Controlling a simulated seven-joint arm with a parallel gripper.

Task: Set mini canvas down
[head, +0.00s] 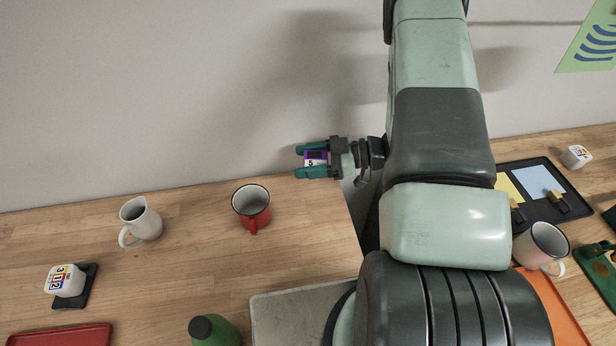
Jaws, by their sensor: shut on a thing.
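My gripper (311,160) has teal fingers and points left, near the wall and the table's back edge. It is shut on a small purple and white thing (316,157) with a dark 5 on it, which I take to be the mini canvas. The fingers cover its upper and lower sides in the picture. How far it is above the wooden table (180,270) is hard to tell.
A red mug (251,208) and a white jug (141,220) stand left of my gripper. A numbered white block (64,280) is farther left. A green bottle (214,331) is in front. A black tray (541,203) and a pale mug (542,246) are right.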

